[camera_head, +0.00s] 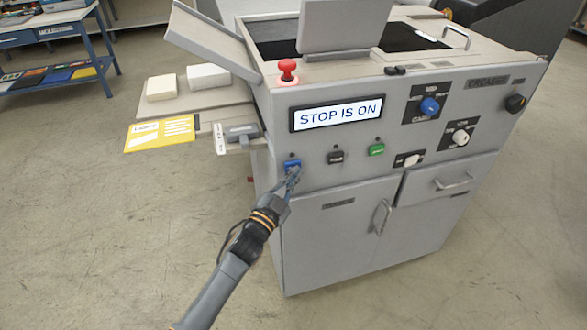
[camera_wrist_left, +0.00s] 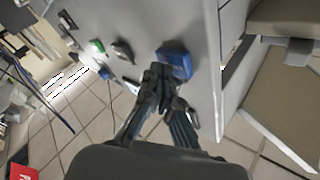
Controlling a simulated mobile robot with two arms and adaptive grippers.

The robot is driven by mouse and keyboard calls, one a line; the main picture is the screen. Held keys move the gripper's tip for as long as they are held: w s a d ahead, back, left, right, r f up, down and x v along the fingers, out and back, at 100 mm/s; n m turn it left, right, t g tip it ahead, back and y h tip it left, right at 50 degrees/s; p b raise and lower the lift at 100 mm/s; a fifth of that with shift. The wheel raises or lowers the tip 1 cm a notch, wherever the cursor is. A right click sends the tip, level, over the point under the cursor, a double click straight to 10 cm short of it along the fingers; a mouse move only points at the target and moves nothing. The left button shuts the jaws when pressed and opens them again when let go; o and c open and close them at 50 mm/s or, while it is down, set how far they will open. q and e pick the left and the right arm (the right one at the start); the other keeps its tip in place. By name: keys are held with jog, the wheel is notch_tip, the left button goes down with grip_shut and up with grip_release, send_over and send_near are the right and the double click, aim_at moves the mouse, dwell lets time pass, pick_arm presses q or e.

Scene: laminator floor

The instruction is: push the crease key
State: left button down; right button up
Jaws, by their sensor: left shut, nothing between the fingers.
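The grey creasing machine (camera_head: 330,230) has a row of small keys on its front panel: a blue key (camera_head: 291,163), a dark key (camera_head: 336,157) and a green key (camera_head: 376,150). Their labels are too small to read. My left gripper (camera_head: 294,174) is shut and empty, with its tips at the blue key's lower edge. In the left wrist view the blue key (camera_wrist_left: 177,61) is partly behind the fingertips (camera_wrist_left: 161,72); I cannot tell whether they touch. The display (camera_head: 338,113) reads "STOP IS ON". My right gripper is not in view.
A red mushroom button (camera_head: 287,70) stands upright on the machine's top front edge. A blue knob (camera_head: 429,106), a white knob (camera_head: 460,137) and a black knob (camera_head: 515,102) sit at the right. A side shelf with a yellow card (camera_head: 160,133) juts out left. The floor in front is clear.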

pick_arm(q)
jog(key=shift+w+a, duration=0.1)
jog(key=shift+w, duration=0.1)
jog(key=shift+s, duration=0.1)
jog(key=shift+s+d+p, duration=0.25)
jog(key=shift+s+p, duration=0.05)
jog(key=shift+s, duration=0.35)
jog(key=s+d+p, duration=0.2)
jog(key=s, duration=0.3)
jog(key=shift+s, duration=0.35)
